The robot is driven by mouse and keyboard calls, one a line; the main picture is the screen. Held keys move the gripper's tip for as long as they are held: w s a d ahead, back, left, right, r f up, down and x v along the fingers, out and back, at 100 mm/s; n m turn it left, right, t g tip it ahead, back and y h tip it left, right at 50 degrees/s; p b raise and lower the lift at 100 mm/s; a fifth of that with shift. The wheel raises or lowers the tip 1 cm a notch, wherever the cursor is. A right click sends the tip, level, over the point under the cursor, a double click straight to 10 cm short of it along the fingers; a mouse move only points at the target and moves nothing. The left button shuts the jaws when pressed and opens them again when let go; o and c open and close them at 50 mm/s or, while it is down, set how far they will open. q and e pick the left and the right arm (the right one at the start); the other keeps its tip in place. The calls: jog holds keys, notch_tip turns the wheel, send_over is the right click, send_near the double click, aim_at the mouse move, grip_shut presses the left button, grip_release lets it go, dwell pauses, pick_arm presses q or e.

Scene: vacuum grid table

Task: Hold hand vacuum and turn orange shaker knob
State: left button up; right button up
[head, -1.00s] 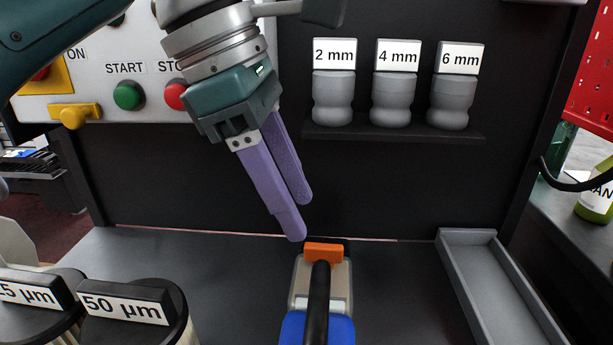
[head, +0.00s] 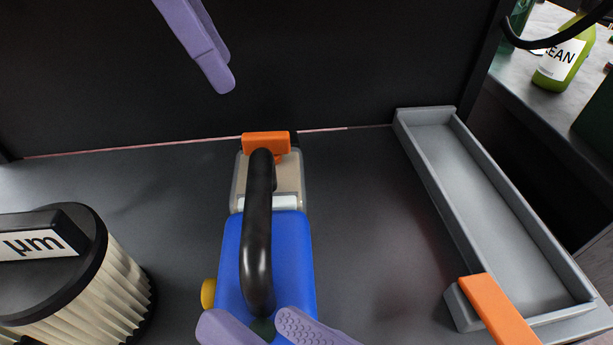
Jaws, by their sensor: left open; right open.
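The hand vacuum (head: 236,245) lies on the table, with a blue body, a black arched handle, a beige front and an orange piece (head: 266,144) at its far end. A round yellow-orange knob (head: 208,293) sticks out from the left side of the blue body. My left gripper (head: 221,75) hangs open and empty near the dark back wall, above and apart from the vacuum. My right gripper (head: 266,326) is open at the bottom edge, its two purple fingers spread about the near end of the handle. Whether they touch it I cannot tell.
A grey tray (head: 430,183) lies on the right, with an orange bar (head: 500,308) at its near corner. A pleated filter (head: 100,292) with a black top stands at the left. A green bottle (head: 563,55) stands beyond the right edge. Table between vacuum and tray is clear.

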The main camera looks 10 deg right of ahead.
aim_at(271, 228)
jog(key=r+m+t, duration=0.1)
jog(key=r+m+t+h, duration=0.1)
jog(key=t, duration=0.1)
jog(key=shift+w+a+r+m+t, duration=0.2)
jog(key=shift+w+r+m+t, duration=0.1)
jog(key=shift+w+r+m, duration=0.1)
jog(key=shift+d+f+m+t+h, duration=0.1)
jog(key=shift+d+m+t+h, duration=0.35)
jog(key=shift+m+h, duration=0.45)
jog(key=f+m+h, duration=0.1)
jog(key=d+h, duration=0.1)
jog(key=shift+s+d+f+m+h, duration=0.15)
jog(key=shift+d+f+m+h, duration=0.05)
jog(key=shift+f+m+h, duration=0.2)
jog(key=x, duration=0.9)
jog(key=shift+w+r, duration=0.15)
jog(key=shift+w, duration=0.1)
